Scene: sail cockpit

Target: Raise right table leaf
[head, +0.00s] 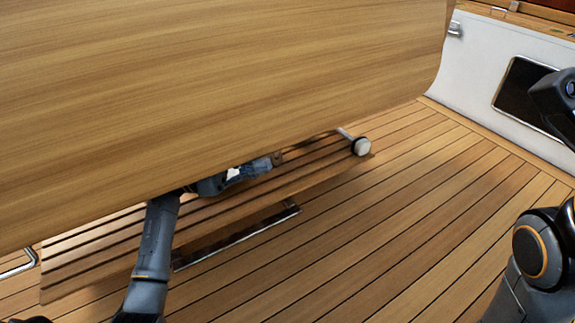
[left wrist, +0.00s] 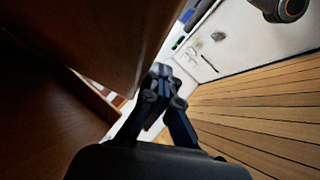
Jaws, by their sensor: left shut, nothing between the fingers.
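The wooden table leaf (head: 210,85) fills the upper left of the head view as a large sloping panel. My left arm reaches up under its lower edge, and my left gripper (head: 262,166) shows only partly there, the rest hidden behind the leaf. In the left wrist view the left gripper (left wrist: 160,72) is shut and empty. Its fingertips are close to the edge of a dark brown wooden panel (left wrist: 115,35), which looks like the leaf's underside; I cannot tell whether they touch it. My right gripper is out of view.
Below the leaf is a slatted wooden platform (head: 105,262) with a white-ended rod (head: 361,146) at its far end. The teak floor (head: 420,210) is clear to the right. A white side wall (head: 500,50) with a dark panel (head: 522,95) stands at the far right.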

